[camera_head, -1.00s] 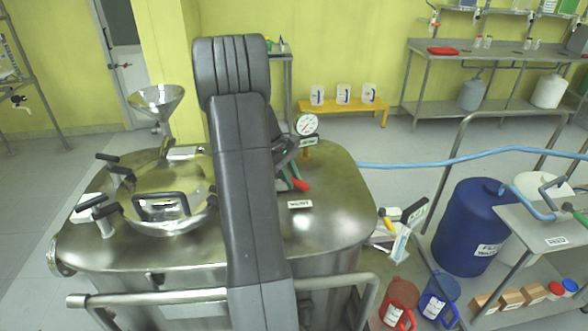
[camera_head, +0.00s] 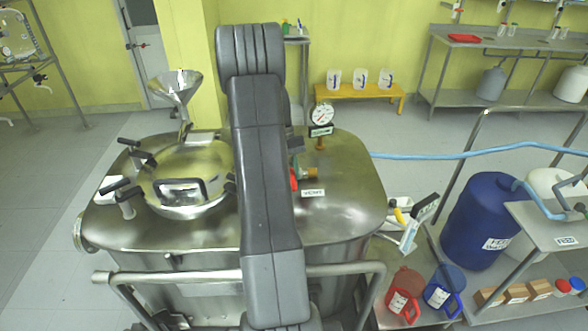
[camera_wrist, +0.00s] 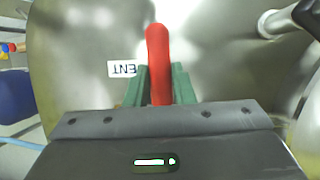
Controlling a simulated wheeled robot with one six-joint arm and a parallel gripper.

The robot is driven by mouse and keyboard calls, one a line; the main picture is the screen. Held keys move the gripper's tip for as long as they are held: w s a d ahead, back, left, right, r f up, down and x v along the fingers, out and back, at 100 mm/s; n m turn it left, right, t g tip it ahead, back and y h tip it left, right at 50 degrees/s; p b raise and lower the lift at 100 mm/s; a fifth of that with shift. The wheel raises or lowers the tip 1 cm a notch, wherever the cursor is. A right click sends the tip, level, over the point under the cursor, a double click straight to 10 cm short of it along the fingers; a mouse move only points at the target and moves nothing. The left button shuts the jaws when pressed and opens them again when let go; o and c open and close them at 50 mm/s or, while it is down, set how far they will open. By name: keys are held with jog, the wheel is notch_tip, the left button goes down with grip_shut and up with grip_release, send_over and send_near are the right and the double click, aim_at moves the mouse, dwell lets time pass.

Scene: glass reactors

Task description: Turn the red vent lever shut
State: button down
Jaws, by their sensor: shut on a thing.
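The red vent lever (camera_head: 293,179) is on top of the steel reactor (camera_head: 345,215), just right of my arm in the head view. Only a small part of it shows there. A brass-coloured fitting (camera_head: 309,174) is beside it. In the wrist view the red lever (camera_wrist: 158,55) stands upright in the picture between the green fingers of my gripper (camera_wrist: 160,88). The gripper is shut on the lever. The vent label (camera_head: 313,193) is in front of the fitting; it also shows left of the lever in the wrist view (camera_wrist: 122,69). My arm hides most of the gripper in the head view.
A pressure gauge (camera_head: 322,115) rises behind the lever. A lidded port (camera_head: 185,185) with clamp handles and a steel funnel (camera_head: 175,88) are left of my arm. A steel rail (camera_head: 340,269) runs along the reactor's front. A blue hose (camera_head: 455,155) and a blue drum (camera_head: 480,221) are at the right.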

jog(key=shift+w+a+r+m, duration=0.1)
jog(key=shift+a+m, duration=0.1)
jog(key=shift+m, duration=0.2)
jog(key=c, duration=1.2)
grip_release()
jog(key=shift+c, duration=0.2)
jog(key=v, duration=1.3)
jog(key=shift+w+r, duration=0.2)
jog(key=shift+r, duration=0.1)
jog(key=shift+f, duration=0.1)
jog(key=x, duration=1.3)
jog(key=shift+s+f, duration=0.3)
